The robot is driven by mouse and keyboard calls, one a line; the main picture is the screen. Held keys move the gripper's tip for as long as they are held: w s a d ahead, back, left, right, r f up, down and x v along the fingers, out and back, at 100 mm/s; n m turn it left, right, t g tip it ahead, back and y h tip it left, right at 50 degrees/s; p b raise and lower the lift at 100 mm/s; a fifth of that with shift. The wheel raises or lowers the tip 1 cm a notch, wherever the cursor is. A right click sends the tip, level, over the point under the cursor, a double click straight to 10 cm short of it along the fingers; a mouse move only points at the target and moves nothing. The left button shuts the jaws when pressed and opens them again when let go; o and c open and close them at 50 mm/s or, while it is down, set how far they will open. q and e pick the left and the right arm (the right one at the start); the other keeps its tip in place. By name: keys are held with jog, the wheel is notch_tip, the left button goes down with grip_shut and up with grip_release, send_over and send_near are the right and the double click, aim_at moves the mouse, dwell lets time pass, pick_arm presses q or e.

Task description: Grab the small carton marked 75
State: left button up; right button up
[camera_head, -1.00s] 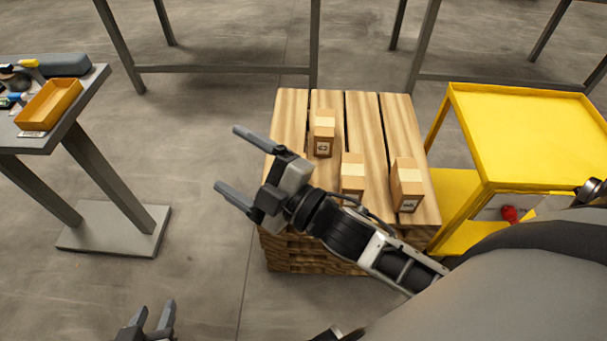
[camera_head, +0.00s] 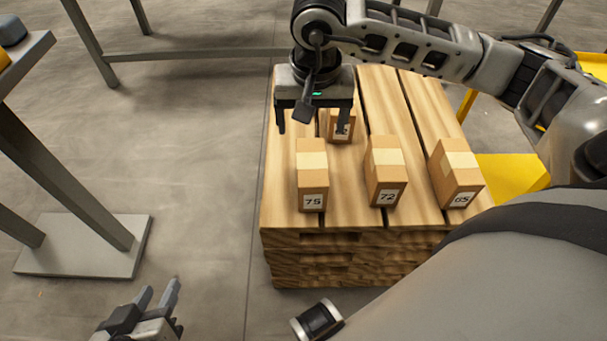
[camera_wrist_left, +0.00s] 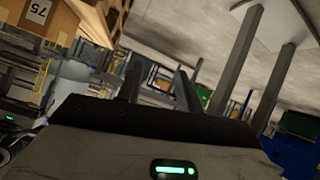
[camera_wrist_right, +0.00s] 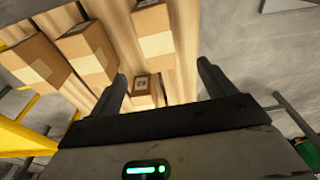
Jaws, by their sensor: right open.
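The carton marked 75 (camera_head: 312,178) stands upright at the front left of the wooden pallet. It has a pale tape strip on top, and its upside-down label also shows in the left wrist view (camera_wrist_left: 42,14). My right gripper (camera_head: 312,122) is open and empty, pointing down above the pallet behind this carton. In the right wrist view the carton (camera_wrist_right: 153,32) appears ahead of the fingers, not between them. My left gripper (camera_head: 158,293) is open and empty, low at the bottom left, well away from the pallet.
Carton 72 (camera_head: 385,172) and carton 65 (camera_head: 456,174) stand to the right on the pallet (camera_head: 285,215). Another carton (camera_head: 342,124) stands behind, partly hidden by my right gripper. A yellow cart (camera_head: 510,172) is at right, a grey table (camera_head: 28,62) at left. Floor between is clear.

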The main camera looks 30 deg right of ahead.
aim_at(311, 161)
jog(key=f, duration=0.3)
jog(key=w+f+b, duration=0.1)
jog(key=f, duration=0.3)
jog(key=d+f+b, duration=0.1)
jog(key=f, duration=0.2)
jog(key=shift+w+f, duration=0.15)
jog(key=shift+f, duration=0.6)
notch_tip(311, 161, down, 4)
jog(key=shift+r+b, duration=0.15)
jog(key=shift+b, duration=0.7)
jog(key=shift+d+f, duration=0.1)
jog(key=shift+f, duration=0.2)
jog(key=c, duration=1.3)
pick_arm(q)
jog(key=shift+d+r+t+h, duration=0.3)
jog(key=shift+r+t, duration=0.15)
jog(key=shift+r, duration=0.15)
jog(key=shift+d+r+t+h, duration=0.3)
jog(key=shift+r+t, duration=0.15)
jog(key=shift+r, duration=0.1)
pick_arm(e)
jog(key=shift+w+r, duration=0.1)
jog(key=shift+r, duration=0.05)
jog(key=shift+c, duration=0.4)
jog(key=shift+r, duration=0.1)
